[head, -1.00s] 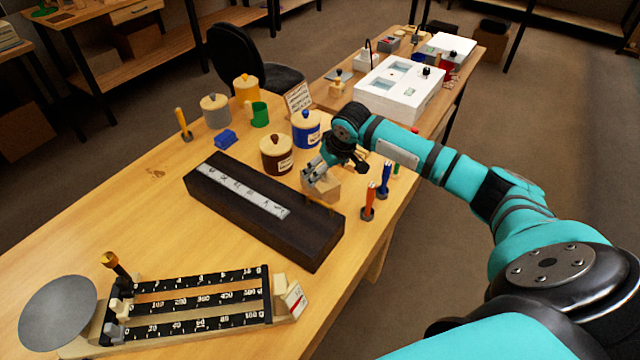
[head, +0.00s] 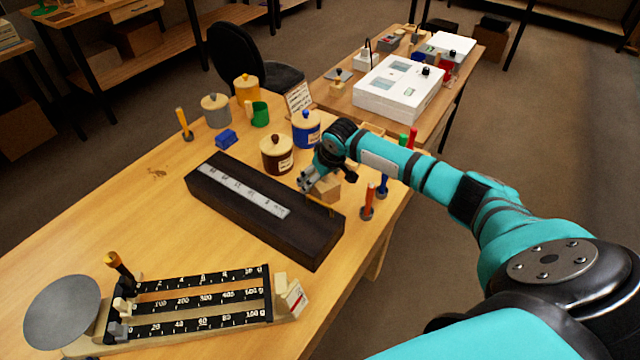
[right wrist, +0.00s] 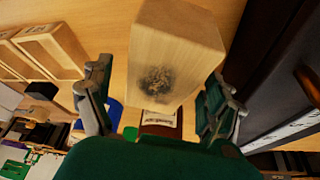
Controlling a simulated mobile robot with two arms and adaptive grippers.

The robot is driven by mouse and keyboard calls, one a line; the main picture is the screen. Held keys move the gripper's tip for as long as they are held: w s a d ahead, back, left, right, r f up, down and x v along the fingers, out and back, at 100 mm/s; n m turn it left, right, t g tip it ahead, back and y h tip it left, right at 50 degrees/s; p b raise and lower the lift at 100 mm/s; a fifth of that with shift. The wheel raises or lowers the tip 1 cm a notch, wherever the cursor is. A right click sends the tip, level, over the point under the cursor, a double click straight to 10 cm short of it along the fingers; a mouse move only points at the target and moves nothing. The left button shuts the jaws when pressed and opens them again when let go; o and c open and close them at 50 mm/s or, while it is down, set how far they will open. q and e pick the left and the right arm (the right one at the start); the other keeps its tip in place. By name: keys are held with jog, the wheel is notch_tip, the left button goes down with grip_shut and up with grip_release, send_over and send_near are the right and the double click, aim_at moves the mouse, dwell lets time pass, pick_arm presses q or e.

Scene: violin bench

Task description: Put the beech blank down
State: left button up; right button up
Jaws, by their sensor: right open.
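The beech blank (head: 327,188) is a pale wooden block on the bench, just right of the near right end of the long dark case. In the right wrist view the blank (right wrist: 178,50) has a dark smudge on its near end face. My right gripper (head: 312,182) is at the blank. In the wrist view its fingers (right wrist: 158,105) stand apart on either side of the blank's near end, with gaps showing, so it is open. The blank's underside is hidden, but it appears to sit on the bench top. My left gripper is not in view.
The long dark case (head: 225,208) lies close left of the blank. A brown jar (head: 276,156) and a blue jar (head: 306,130) stand behind. Orange (head: 368,202) and blue (head: 384,178) upright tools stand right. A beam balance (head: 200,305) fills the front left.

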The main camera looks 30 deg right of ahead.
jog(key=shift+f, duration=0.1)
jog(key=shift+c, duration=0.3)
jog(key=c, duration=1.6)
